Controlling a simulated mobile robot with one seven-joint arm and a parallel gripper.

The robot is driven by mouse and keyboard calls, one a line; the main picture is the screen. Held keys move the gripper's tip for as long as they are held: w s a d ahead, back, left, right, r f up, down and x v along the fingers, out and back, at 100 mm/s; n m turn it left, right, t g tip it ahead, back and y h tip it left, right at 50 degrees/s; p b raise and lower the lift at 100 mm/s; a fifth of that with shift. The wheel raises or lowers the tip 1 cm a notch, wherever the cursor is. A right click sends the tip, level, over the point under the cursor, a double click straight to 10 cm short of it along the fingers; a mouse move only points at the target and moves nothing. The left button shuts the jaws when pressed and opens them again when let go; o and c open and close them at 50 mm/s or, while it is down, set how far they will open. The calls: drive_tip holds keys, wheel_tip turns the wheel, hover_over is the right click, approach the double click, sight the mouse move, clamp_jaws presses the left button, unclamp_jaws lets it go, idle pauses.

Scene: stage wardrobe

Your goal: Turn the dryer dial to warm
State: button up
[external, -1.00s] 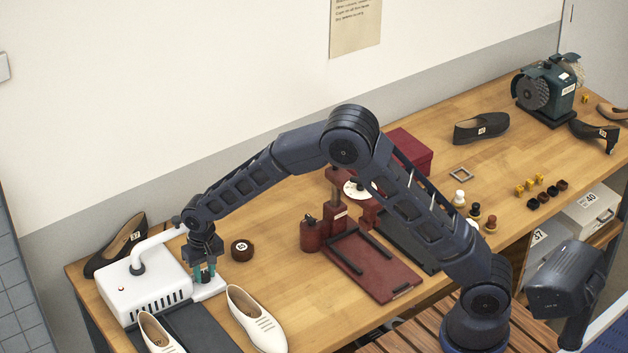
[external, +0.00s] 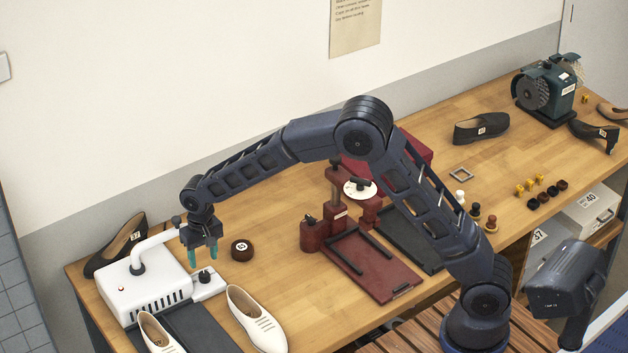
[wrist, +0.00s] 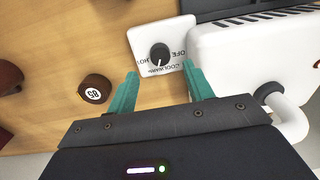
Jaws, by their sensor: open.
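The white dryer (external: 145,283) stands at the bench's left end with a curved white pipe. Its black dial (external: 204,275) sits on a small white panel (external: 211,288) at the dryer's right side. In the wrist view, the dial (wrist: 160,54) is ringed by OFF, COOL, WARM and HOT lettering. Its pale pointer mark points down and slightly left, seemingly toward WARM; its exact alignment is hard to tell. My gripper (external: 203,254) is open and empty, above the dial and apart from it. Its teal fingertips (wrist: 160,74) show below the dial in the wrist view.
A round brown block (external: 242,250) marked with a number lies right of the dial. White shoes (external: 256,320) stand in front, and a dark shoe (external: 116,246) stands behind the dryer. A dark red press (external: 360,262) is mid-bench.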

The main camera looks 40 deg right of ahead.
sight(206, 274)
drive_tip(key=shift+d+r, duration=0.15)
drive_tip(key=shift+r, duration=2.2)
drive_tip(key=s+d+r+t, duration=0.1)
drive_tip(key=s+d+r, duration=0.2)
drive_tip(key=d+r, duration=0.55)
drive_tip(key=s+d+r, duration=0.4)
drive_tip(key=d+r, duration=0.1)
drive_tip(key=d, duration=0.7)
drive_tip(key=s+d+r+t, duration=0.1)
drive_tip(key=s+d+r, duration=0.2)
drive_tip(key=d+r, duration=0.5)
drive_tip(key=s+d+f+t, duration=0.1)
drive_tip(key=s+d, duration=0.8)
drive_tip(key=s, duration=0.3)
drive_tip(key=s+d+f+t, duration=0.1)
drive_tip(key=s+d, duration=0.9)
drive_tip(key=s, duration=0.2)
drive_tip(key=shift+s+d+f+t+h, duration=0.25)
drive_tip(key=shift+d+t+h, duration=0.05)
